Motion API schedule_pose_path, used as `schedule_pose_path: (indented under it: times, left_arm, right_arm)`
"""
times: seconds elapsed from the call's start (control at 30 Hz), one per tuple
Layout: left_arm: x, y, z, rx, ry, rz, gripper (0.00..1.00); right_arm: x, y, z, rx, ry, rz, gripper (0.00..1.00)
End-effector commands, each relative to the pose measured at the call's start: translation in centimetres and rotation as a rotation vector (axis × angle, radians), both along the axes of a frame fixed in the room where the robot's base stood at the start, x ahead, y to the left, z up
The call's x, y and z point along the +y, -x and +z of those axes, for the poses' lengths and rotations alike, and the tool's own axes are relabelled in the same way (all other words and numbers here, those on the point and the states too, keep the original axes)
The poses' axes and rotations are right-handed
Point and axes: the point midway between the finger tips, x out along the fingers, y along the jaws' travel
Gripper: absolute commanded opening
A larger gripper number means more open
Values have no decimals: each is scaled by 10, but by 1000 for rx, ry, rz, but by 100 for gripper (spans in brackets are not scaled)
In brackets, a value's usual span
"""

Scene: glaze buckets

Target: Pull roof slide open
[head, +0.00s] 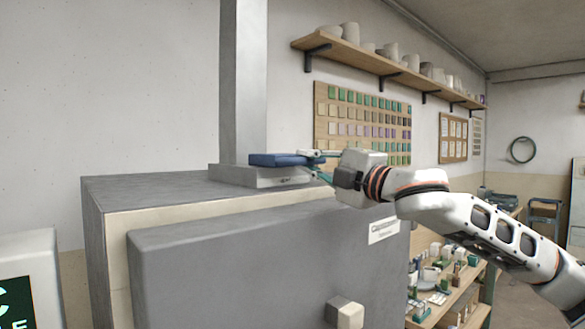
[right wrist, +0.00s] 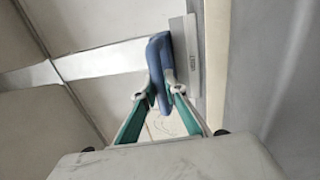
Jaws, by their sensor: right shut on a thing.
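The roof slide shows as a blue handle (head: 278,160) at the grey block (head: 250,178) on top of the kiln (head: 190,188), at the foot of the flue. My right gripper (head: 318,163) reaches in from the right and is shut on this blue handle. In the right wrist view the two teal fingers of the gripper (right wrist: 160,92) stand on either side of the blue handle (right wrist: 158,62). How far the slide is out cannot be told. My left gripper is not in view.
A grey flue column (head: 243,80) rises from the block. A wall shelf with pots (head: 380,60) and a board of colour tiles (head: 360,120) are behind. The kiln door (head: 260,260) has a pale knob (head: 344,312). Shelves with small items (head: 445,280) stand at right.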

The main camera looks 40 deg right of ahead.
Motion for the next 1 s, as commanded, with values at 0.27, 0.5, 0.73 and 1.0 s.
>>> schedule_pose_path:
  times: [0.27,0.5,0.73,1.0]
  left_arm:
    - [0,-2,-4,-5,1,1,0]
    - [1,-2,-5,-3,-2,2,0]
    - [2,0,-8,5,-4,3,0]
    - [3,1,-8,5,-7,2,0]
  right_arm:
    - [2,16,0,0,3,5,0]
    - [2,16,0,0,2,6,0]
    - [2,16,0,-1,2,6,19]
    - [2,18,1,-3,3,5,19]
